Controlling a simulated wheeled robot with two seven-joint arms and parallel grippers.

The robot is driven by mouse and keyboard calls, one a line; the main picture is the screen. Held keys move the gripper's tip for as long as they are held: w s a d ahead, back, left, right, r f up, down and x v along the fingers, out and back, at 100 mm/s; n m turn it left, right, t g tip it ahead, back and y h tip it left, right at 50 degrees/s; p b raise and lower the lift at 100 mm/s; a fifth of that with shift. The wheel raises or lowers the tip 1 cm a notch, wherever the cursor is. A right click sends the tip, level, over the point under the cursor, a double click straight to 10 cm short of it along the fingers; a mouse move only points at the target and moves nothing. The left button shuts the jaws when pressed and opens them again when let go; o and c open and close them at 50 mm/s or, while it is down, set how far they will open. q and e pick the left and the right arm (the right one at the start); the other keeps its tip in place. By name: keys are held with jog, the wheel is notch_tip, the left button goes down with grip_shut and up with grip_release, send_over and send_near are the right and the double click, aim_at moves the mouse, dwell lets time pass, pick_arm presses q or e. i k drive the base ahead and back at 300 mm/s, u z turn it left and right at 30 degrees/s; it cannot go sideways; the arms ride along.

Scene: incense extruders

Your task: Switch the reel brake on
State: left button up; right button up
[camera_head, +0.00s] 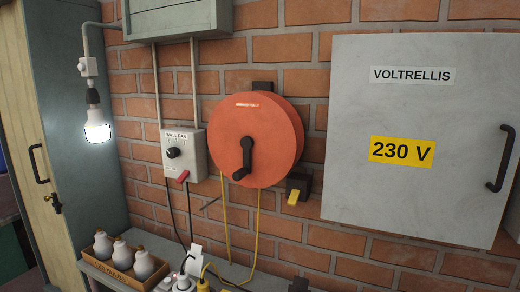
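An orange-red cable reel (275,120) with a black crank handle (242,160) is mounted on the brick wall. At its lower right sits a small black box (302,182) with a yellow lever (293,197) that points down and towards me. This looks like the reel brake, but I see no label on it. A yellow cord (257,228) hangs below the reel. Neither of my grippers is in view.
A grey box labelled WALL FAN (184,150) with a black knob and red lever hangs left of the reel. A grey cabinet marked 230 V (425,120) is at the right. A crate (122,270) with bulbs stands on the ledge below, near plugs. A lit lamp (97,130) hangs at left.

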aim_at(294, 197)
jog(key=k, duration=0.55)
jog(key=u, duration=0.65)
jog(key=i, duration=0.95)
jog(key=z, duration=0.35)
